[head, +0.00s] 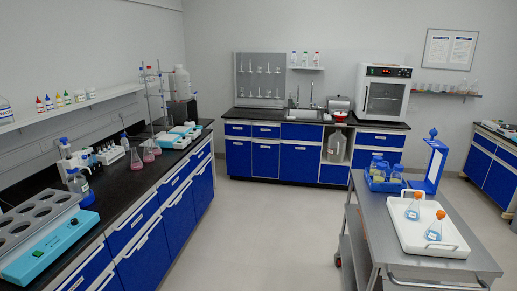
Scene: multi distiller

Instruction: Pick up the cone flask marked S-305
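Two cone-shaped flasks with orange caps and blue labels stand in a white tray (410,244) on the cart at the right. One flask (413,208) is farther back and the other flask (434,229) is nearer and to the right. Several flasks with pink liquid (136,161) stand on the black counter at the left, by a tall stand. The label writing is too small to read, so I cannot tell which flask is S-305. Neither of my grippers is in view.
The grey metal cart (375,230) also carries a blue rack of bottles (385,181) and an upright blue-framed panel (431,165). A teal-fronted bath (50,247) sits on the left counter (122,190). The floor (265,235) between counter and cart is clear.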

